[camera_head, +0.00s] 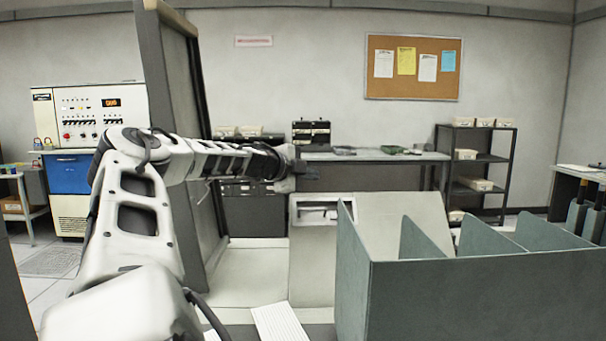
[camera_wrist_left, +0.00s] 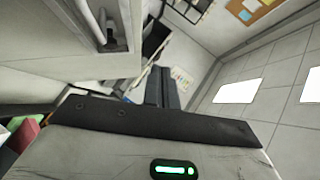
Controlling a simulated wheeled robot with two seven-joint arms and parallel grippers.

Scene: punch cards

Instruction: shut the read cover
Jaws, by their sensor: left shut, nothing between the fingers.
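My left gripper (camera_head: 308,171) is at the end of my outstretched arm, just above a pale grey cabinet. In the left wrist view its dark fingers (camera_wrist_left: 163,88) are together with nothing between them. The cabinet front has a recess with a handle-like bar (camera_head: 322,213); a similar recess and bar (camera_wrist_left: 107,35) show at the upper left of the left wrist view. A tall dark-edged panel (camera_head: 185,110) stands upright and slightly tilted behind my arm. I cannot tell which panel is the read cover. My right gripper is not in view.
A blue-grey divided bin (camera_head: 470,295) fills the front right, with a pale sloped panel (camera_head: 400,222) behind it. A white ribbed stack (camera_head: 279,322) lies at the bottom middle. A table (camera_head: 375,156) and a shelf rack (camera_head: 478,160) stand at the back.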

